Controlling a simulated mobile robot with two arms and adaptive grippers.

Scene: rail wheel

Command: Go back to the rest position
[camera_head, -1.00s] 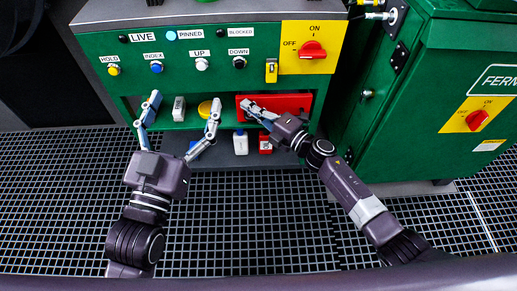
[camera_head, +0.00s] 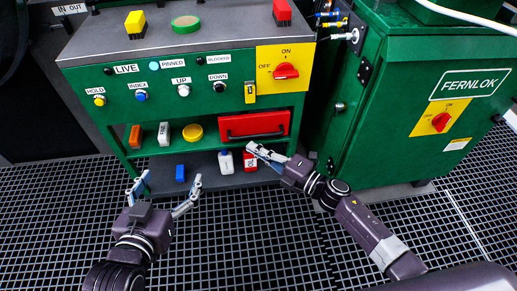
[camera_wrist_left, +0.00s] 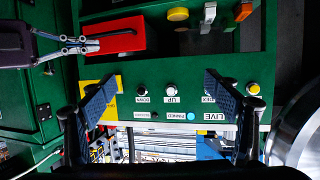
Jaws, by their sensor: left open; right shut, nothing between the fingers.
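My left gripper (camera_head: 165,193) is open and empty in the head view, low in front of the green workbench's shelves. In the left wrist view its two fingers (camera_wrist_left: 165,95) stand wide apart, with the button panel (camera_wrist_left: 180,75) beyond them. My right gripper (camera_head: 252,148) is shut with nothing in it, just below the red drawer-like box (camera_head: 254,125) on the upper shelf. Its tips overlap the box's lower edge in the head view; I cannot tell if they touch. The right gripper also shows beside the red box in the left wrist view (camera_wrist_left: 85,46).
The workbench (camera_head: 75,80) carries labelled buttons and a red rotary switch (camera_head: 286,71). Shelves hold an orange block (camera_head: 135,137), a yellow round item (camera_head: 193,132), a blue block (camera_head: 180,173) and a white bottle (camera_head: 225,161). A green FERNLOK cabinet (camera_head: 390,100) stands right. The grated floor in front is clear.

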